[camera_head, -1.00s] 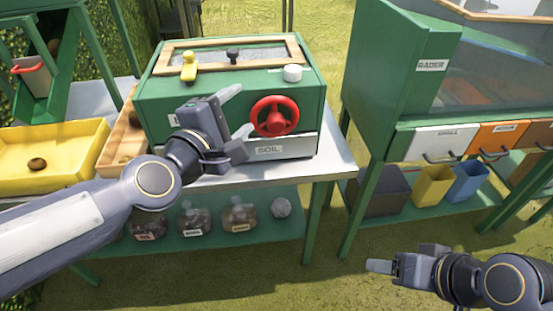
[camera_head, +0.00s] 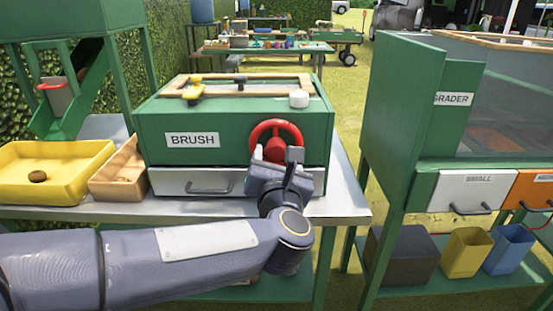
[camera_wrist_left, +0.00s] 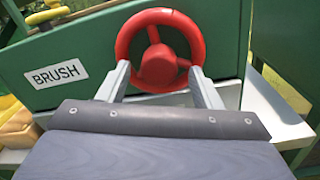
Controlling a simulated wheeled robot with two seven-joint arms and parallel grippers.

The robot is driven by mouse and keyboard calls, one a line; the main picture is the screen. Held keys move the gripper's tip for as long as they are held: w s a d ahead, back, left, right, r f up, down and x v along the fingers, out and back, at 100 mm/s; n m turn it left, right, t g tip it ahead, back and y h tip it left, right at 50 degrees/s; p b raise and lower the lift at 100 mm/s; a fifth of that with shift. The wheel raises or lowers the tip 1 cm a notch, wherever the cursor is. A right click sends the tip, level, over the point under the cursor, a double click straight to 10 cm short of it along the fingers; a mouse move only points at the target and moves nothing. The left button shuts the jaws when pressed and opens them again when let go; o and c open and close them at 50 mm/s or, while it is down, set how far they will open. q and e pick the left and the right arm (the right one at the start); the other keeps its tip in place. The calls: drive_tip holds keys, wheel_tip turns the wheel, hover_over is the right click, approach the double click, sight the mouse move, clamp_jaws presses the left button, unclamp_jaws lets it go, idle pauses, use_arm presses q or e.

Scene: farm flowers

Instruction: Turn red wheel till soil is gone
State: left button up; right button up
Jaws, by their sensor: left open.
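The red wheel (camera_head: 276,138) is on the front of the green box labelled BRUSH (camera_head: 230,125). In the left wrist view the wheel (camera_wrist_left: 160,18) shows nearly whole, with its round hub between my fingers. My left gripper (camera_head: 283,165) is open at the lower part of the wheel. In the wrist view its two fingers (camera_wrist_left: 160,85) stand apart, one on each side of the hub's lower part; I cannot tell whether they touch the wheel. The drawer (camera_head: 185,182) below is closed, and my arm hides its right part. No soil is visible. My right gripper is out of view.
A yellow tray (camera_head: 60,150) and a wooden tray (camera_head: 118,188) stand left of the box on the metal table (camera_head: 347,200). The green grader cabinet (camera_head: 400,130) stands to the right, across a grassy gap. A white knob (camera_head: 299,98) sits on the box top.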

use_arm(q)
drive_tip(key=shift+w, duration=0.6)
drive_tip(key=shift+c, duration=0.3)
drive_tip(key=c, duration=0.9)
drive_tip(key=shift+c, duration=0.2)
